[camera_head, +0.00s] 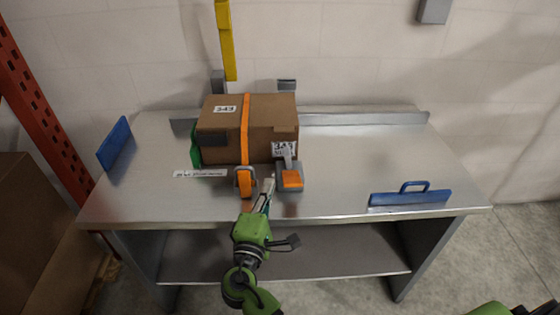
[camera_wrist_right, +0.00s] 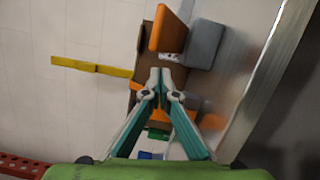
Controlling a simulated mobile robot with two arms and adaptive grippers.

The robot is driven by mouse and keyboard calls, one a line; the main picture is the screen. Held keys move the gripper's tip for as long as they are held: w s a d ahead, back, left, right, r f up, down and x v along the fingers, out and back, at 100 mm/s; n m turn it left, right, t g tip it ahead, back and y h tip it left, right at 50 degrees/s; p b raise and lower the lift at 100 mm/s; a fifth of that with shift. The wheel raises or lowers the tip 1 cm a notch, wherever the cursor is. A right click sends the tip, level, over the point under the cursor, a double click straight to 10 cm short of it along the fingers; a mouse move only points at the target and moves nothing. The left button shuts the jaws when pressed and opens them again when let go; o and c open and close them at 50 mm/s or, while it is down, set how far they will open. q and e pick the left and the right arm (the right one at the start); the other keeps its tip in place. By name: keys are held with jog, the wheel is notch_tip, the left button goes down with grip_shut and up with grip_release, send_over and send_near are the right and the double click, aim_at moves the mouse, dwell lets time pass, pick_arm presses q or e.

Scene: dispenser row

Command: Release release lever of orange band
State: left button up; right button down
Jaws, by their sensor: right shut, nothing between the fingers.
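A brown cardboard box (camera_head: 215,126) stands on the table with an orange band (camera_head: 245,128) running over its top and down its front. An orange-and-grey piece (camera_head: 244,181) sits at the band's lower end. To its right, a grey device (camera_head: 288,165) carries an orange part (camera_head: 292,178); a grey block (camera_wrist_right: 205,42) with an orange plate (camera_wrist_right: 169,32) shows in the right wrist view. I cannot tell which part is the release lever. My right gripper (camera_head: 269,184) is shut and empty between these two pieces; its tips (camera_wrist_right: 168,76) meet. My left gripper is not in view.
Blue plates stand at the table's left (camera_head: 114,143) and right front (camera_head: 410,197). A yellow post (camera_head: 227,42) rises behind the box. A green item (camera_head: 195,145) is at the box's left side. The metal tabletop (camera_head: 350,160) right of the box is clear.

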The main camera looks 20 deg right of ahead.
aim_at(277, 171)
jog(key=p+x, duration=0.1)
jog(key=x, duration=0.7)
jog(key=shift+w+d+p, duration=0.2)
jog(key=shift+w+p, duration=0.15)
jog(key=shift+p, duration=0.05)
jog(key=shift+w+d, duration=0.35)
jog(key=shift+w, duration=0.2)
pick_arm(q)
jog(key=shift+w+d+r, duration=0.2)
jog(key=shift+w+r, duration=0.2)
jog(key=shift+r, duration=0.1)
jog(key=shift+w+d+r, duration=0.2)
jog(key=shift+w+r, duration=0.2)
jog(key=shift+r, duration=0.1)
pick_arm(e)
jog(key=shift+w, duration=0.1)
jog(key=shift+d+r+m+b, duration=0.15)
jog(key=shift+d+m+b, duration=0.15)
jog(key=shift+m, duration=0.5)
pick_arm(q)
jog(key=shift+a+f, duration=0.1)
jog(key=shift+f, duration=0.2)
